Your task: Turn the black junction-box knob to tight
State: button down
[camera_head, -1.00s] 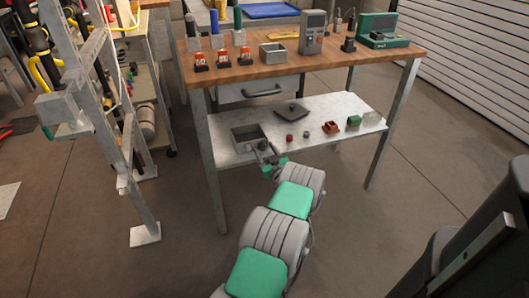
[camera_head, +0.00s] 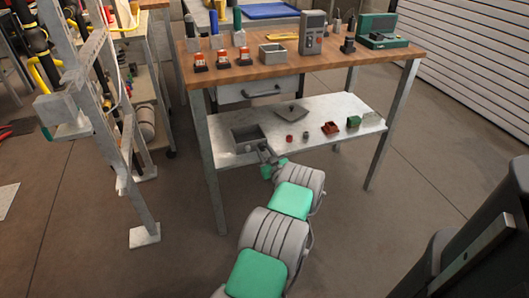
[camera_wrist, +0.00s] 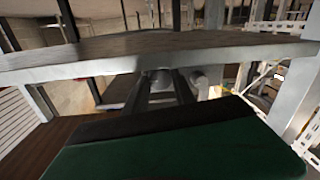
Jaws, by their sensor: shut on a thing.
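An open grey metal junction box (camera_head: 237,136) sits at the left end of the lower shelf. A loose grey plate like a lid (camera_head: 292,112) lies on the shelf to its right. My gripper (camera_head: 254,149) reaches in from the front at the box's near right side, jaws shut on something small. In the wrist view my two dark fingers (camera_wrist: 163,92) run forward close together, their tips by the shelf edge. The black knob is not clear in either view; it appears hidden at the fingertips, and its turn position cannot be read.
The metal lower shelf (camera_head: 340,109) holds a small red part (camera_head: 289,138), a red-brown block (camera_head: 330,127) and a green block (camera_head: 353,122). A wooden worktop (camera_head: 350,58) with tools is above. A metal frame (camera_head: 140,200) stands at the left.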

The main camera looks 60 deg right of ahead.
jog(key=shift+f+m+b, duration=0.35)
jog(key=shift+m+b, duration=0.65)
jog(key=shift+b, duration=0.1)
jog(key=shift+r+m+b, duration=0.15)
jog(key=shift+m+b, duration=0.4)
jog(key=shift+m, duration=0.45)
jog(key=shift+r, duration=0.15)
jog(key=c, duration=1)
grip_release()
jog(key=shift+c, duration=0.2)
